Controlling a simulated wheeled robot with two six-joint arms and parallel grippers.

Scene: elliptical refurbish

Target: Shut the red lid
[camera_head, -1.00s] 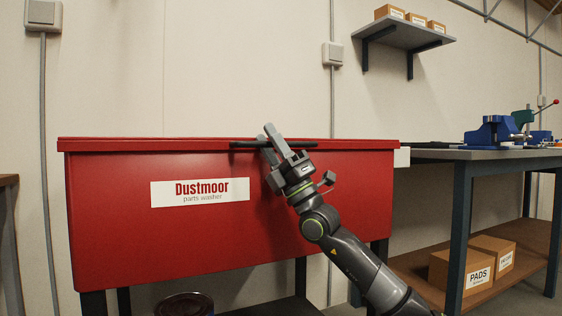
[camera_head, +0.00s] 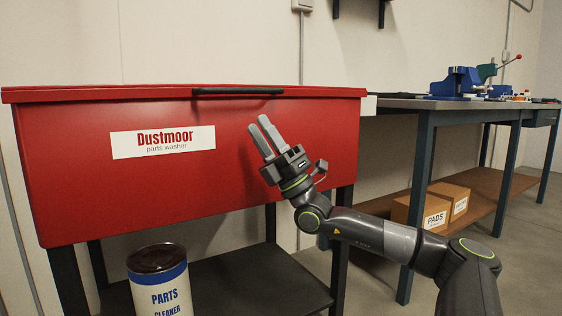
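The red lid (camera_head: 130,92) lies flat along the top of the red parts washer (camera_head: 90,190), and no gap shows between them from here. A black handle (camera_head: 238,92) runs along the lid's front edge. My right gripper (camera_head: 262,128) is in front of the washer's front panel, below and apart from the handle. Its two fingers point up and left, with a narrow gap between them and nothing held. My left gripper is not in view.
A parts cleaner can (camera_head: 160,282) stands below the washer, near its dark lower shelf (camera_head: 250,285). A workbench (camera_head: 400,103) with a blue vise (camera_head: 458,82) stands to the right. Cardboard boxes (camera_head: 408,212) sit on its lower shelf. Open floor lies at the far right.

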